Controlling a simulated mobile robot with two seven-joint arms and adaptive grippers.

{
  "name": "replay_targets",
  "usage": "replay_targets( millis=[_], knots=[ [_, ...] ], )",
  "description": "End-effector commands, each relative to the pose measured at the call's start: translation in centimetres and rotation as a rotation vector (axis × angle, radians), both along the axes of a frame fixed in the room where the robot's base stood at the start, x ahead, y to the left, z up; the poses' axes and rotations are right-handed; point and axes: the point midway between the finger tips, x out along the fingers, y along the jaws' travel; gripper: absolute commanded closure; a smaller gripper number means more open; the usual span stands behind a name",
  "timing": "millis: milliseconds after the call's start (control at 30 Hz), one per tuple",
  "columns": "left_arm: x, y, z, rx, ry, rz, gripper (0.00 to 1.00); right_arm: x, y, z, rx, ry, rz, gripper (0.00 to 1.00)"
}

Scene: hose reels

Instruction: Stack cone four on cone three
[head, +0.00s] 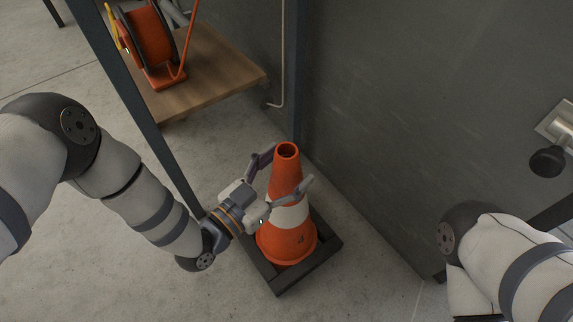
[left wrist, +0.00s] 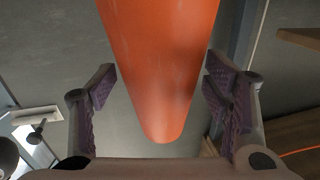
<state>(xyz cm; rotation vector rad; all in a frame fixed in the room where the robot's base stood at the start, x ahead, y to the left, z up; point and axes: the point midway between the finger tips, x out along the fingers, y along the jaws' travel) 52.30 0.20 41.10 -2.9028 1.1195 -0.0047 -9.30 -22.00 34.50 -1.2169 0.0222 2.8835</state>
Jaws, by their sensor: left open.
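An orange traffic cone (head: 287,180) with a white band stands upright on a square black base on the floor, beside the grey wall. My left gripper (head: 285,172) is open, with one finger on each side of the cone's upper part. In the left wrist view the orange cone (left wrist: 160,70) fills the space between the open fingers, with gaps showing on both sides. No second separate cone shows. My right gripper is out of view; only part of my right arm shows at the lower right.
A wooden shelf (head: 205,85) with an orange hose reel (head: 150,40) stands at the upper left, with dark posts close to the left arm. A grey wall (head: 400,110) rises right behind the cone. A wall fitting (head: 550,158) juts out at right. Floor is clear at lower left.

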Motion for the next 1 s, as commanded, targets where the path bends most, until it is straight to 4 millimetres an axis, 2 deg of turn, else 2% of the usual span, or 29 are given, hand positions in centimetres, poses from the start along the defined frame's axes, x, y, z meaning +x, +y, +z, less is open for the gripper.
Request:
replay_targets(
  millis=[133, 400, 500, 633, 1000],
  knots=[
    [-1.8, 1.8, 0.0, 0.001, 0.002, 0.002, 0.30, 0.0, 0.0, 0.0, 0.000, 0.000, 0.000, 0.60],
    [-7.1, 6.4, 0.1, -0.001, 0.001, 0.001, 0.30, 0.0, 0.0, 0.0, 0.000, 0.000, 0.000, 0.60],
    [-8.1, 7.4, 0.1, -0.001, -0.002, 0.001, 0.30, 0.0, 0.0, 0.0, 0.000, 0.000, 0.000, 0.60],
    [-8.7, 7.9, 0.2, -0.002, -0.004, 0.001, 0.30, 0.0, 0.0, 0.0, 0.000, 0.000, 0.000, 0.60],
    [-8.7, 7.9, 0.2, -0.003, -0.004, 0.000, 0.30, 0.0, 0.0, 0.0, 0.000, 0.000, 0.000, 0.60]
  ],
)
